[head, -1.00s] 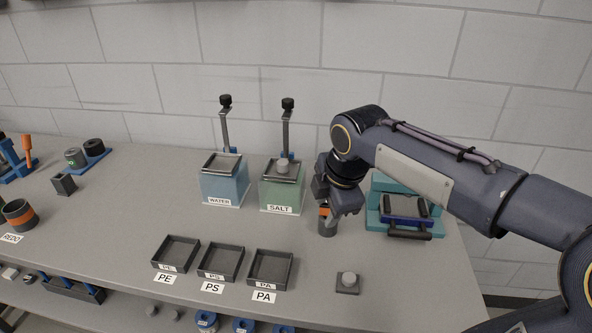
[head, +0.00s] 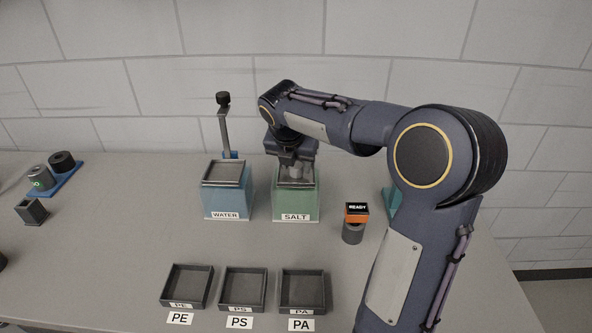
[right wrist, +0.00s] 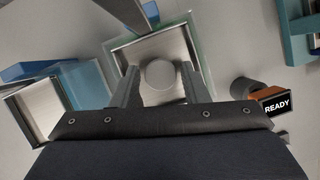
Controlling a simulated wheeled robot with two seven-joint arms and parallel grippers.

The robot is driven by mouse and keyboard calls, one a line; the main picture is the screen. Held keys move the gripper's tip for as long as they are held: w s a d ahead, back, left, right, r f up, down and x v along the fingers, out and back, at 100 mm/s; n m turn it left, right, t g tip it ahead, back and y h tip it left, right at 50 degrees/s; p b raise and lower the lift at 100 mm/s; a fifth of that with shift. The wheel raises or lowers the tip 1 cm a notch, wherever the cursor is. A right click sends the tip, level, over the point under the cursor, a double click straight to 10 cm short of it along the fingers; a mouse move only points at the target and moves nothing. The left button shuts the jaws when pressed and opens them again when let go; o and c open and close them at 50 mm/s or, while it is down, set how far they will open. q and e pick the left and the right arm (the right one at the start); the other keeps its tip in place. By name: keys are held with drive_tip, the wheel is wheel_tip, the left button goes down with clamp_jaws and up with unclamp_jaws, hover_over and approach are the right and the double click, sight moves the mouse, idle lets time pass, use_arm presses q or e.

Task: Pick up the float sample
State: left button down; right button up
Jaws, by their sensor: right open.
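The float sample is a grey round piece (right wrist: 160,74) on the tray at the top of the green SALT tank (head: 296,206). In the head view it is mostly hidden by my right gripper (head: 294,168), which points down over the tank. In the right wrist view the fingers of my right gripper (right wrist: 160,88) stand apart on either side of the sample, with gaps showing. The jaws are open, and I cannot tell how far above the tray the fingertips are. My left gripper is not in view.
The blue WATER tank (head: 227,202) stands left of the SALT tank, with a dark-knobbed post (head: 224,125) behind it. A drum with a READY display (head: 354,226) stands to the right. PE (head: 187,287), PS (head: 243,290) and PA trays (head: 303,291) lie in front.

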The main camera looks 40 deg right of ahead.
drive_tip(key=shift+w+d+f, duration=0.1)
drive_tip(key=shift+d+f, duration=0.1)
drive_tip(key=shift+f, duration=0.2)
drive_tip(key=shift+c, duration=0.3)
drive_tip(key=c, duration=0.8)
drive_tip(key=shift+o, duration=0.2)
drive_tip(key=shift+r, duration=0.1)
